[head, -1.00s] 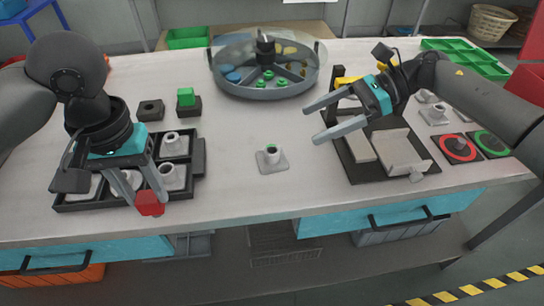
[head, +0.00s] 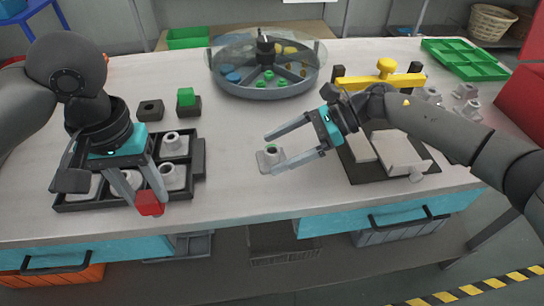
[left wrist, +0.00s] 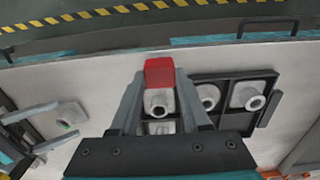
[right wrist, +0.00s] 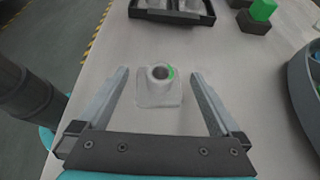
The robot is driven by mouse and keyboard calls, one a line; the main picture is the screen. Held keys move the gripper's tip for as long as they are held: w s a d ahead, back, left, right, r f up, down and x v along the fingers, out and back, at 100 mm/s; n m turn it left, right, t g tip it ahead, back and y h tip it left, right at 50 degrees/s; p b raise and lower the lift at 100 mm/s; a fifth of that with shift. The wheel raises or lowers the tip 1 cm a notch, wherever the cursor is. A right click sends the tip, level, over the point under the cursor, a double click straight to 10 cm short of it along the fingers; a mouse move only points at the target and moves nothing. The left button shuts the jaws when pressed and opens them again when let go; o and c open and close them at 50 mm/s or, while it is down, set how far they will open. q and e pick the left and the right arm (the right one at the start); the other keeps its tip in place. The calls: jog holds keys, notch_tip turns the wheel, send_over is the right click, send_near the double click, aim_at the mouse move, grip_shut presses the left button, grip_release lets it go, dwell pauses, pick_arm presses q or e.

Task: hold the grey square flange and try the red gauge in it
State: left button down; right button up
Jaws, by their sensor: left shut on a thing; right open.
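The grey square flange (head: 265,160) lies on the open table, a square plate with a round collar and a green mark at the bore. In the right wrist view the flange (right wrist: 158,92) sits between my right gripper's fingers (right wrist: 160,78), with gaps on both sides. In the head view this right gripper (head: 275,152) is open, its fingertips at the flange. My left gripper (head: 143,199) is shut on the red gauge (head: 149,204), held over the front edge of the black tray. The red gauge (left wrist: 159,71) shows as a red block; its lower part is hidden.
The black tray (head: 80,206) holds several grey flanges. A green block (head: 186,96) in a dark holder and a dark block (head: 151,109) stand behind it. A covered round tray (head: 265,92) is at the back; a fixture with a yellow bar (head: 375,82) is right. The table's centre front is clear.

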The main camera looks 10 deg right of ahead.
jog(key=shift+a+f, duration=0.2)
jog(key=shift+a, duration=0.15)
grip_shut()
dwell(0.8)
pick_arm(q)
jog(key=w+d+r, duration=0.4)
jog(key=w+d, duration=0.1)
jog(key=d, duration=0.6)
jog(key=w+d+r, duration=0.3)
jog(key=w+d, duration=0.3)
jog(key=d, duration=0.5)
jog(key=shift+s+a+f, duration=0.1)
jog(key=shift+f, duration=1.2)
jog(key=shift+s+a+f, duration=0.1)
jog(key=shift+f, duration=1.15)
